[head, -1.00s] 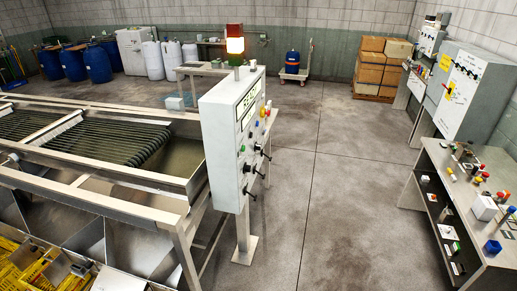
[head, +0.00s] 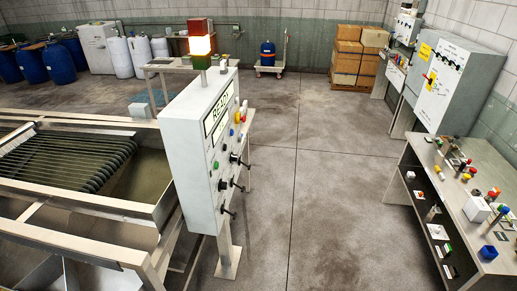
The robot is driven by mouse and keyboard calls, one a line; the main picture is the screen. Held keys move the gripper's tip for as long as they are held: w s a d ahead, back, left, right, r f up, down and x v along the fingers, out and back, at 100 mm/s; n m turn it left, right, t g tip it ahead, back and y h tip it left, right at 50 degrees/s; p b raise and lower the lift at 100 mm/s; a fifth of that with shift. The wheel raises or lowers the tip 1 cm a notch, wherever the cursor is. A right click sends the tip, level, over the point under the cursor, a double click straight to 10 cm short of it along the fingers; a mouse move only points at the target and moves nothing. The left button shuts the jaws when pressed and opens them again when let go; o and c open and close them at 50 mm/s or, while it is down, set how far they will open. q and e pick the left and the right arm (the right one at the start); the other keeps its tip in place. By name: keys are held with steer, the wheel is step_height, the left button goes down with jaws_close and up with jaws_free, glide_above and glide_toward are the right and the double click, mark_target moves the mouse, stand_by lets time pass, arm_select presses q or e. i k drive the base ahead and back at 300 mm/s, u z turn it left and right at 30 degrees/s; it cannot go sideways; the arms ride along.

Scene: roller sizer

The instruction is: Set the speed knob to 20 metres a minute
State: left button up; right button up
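The control panel (head: 196,150) is a white box on a post, seen at a steep angle left of centre. Its display (head: 217,120) reads "READY". Several dark knobs with handles stick out of its front face; one is a knob (head: 238,160) at the upper right, another a knob (head: 229,211) at the bottom. Which one is the speed knob, and its setting, I cannot read. Green, red and yellow buttons sit above and beside them. A lamp stack (head: 200,42) on top glows orange-white. Neither of my grippers is in view.
The roller sizer (head: 75,160) fills the left side. A workbench (head: 480,240) with small parts stands at the right, grey cabinets (head: 455,80) behind it. Boxes (head: 347,60), a trolley (head: 268,66) and blue barrels (head: 58,62) stand at the back. The middle floor (head: 310,200) is clear.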

mark_target(234, 157)
steer(key=u, duration=0.1)
steer(key=i, duration=1.15)
steer(key=u, duration=0.3)
